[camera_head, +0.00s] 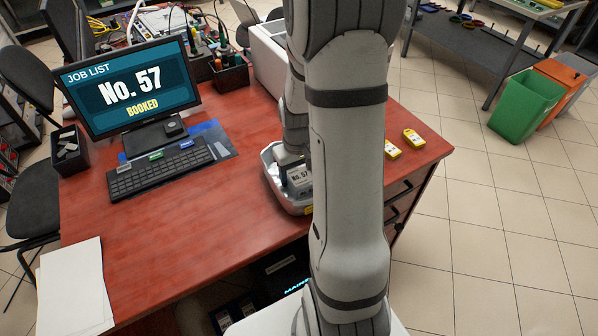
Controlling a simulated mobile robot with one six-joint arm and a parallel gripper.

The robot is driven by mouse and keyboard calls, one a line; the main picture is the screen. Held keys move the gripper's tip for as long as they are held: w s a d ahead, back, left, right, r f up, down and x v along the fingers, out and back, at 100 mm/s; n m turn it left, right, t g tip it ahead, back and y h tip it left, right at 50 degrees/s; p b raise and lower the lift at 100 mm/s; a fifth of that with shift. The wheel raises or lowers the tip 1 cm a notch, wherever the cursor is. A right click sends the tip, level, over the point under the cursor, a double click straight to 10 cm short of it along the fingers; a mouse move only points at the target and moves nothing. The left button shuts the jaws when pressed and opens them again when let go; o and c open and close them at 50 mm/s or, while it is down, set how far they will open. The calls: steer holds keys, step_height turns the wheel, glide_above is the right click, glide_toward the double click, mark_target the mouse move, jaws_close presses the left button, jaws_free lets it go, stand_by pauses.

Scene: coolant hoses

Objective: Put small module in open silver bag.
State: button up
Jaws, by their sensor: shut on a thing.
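My gripper (292,160) is low over a pale tray (301,209) near the right part of the red desk, partly hidden by my own arm. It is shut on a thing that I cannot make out. A small dark piece with a white "No. 57" label (300,177) stands in the tray, close by the gripper. I cannot tell whether it is what the jaws hold. I cannot pick out the small module or the open silver bag. My arm covers the right part of the tray.
A monitor (130,86) reading "No. 57 BOOKED" and a keyboard (162,171) stand at left on the desk (190,235). Yellow devices (413,138) lie at right. A black tool holder (231,74) stands behind. The desk's front middle is clear.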

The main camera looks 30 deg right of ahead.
mark_target(297, 172)
steer(key=o, duration=1.3)
steer(key=shift+c, duration=0.2)
step_height(297, 172, up, 12)
steer(key=p, duration=0.1)
steer(key=s+a+r+t, duration=0.2)
steer(key=s+a+r, duration=0.5)
steer(key=s+a, duration=0.5)
steer(key=shift+s, duration=0.3)
steer(key=shift+r+t+p, duration=0.3)
steer(key=shift+r+p, duration=0.45)
